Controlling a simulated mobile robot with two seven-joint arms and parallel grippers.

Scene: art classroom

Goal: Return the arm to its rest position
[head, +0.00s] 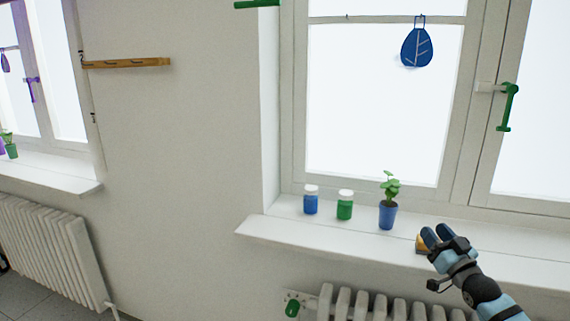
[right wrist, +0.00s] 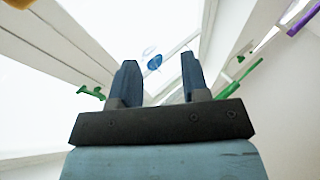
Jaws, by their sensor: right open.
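My right gripper (head: 431,236) is in front of the window sill at the lower right of the head view, its arm coming in from the lower right corner. In the right wrist view its two dark blue fingers (right wrist: 158,75) stand apart with nothing held between them. That view looks up past the fingers at the window. A small yellow item (head: 420,244) shows beside the fingers in the head view, partly hidden by them. I cannot tell whether they touch it. My left gripper is not in view.
The white sill (head: 290,232) bears a blue jar (head: 311,203), a green jar (head: 345,208) and a plant in a blue pot (head: 387,216). A radiator (head: 370,306) is below. A green window handle (head: 508,107) and a blue leaf ornament (head: 416,48) are above.

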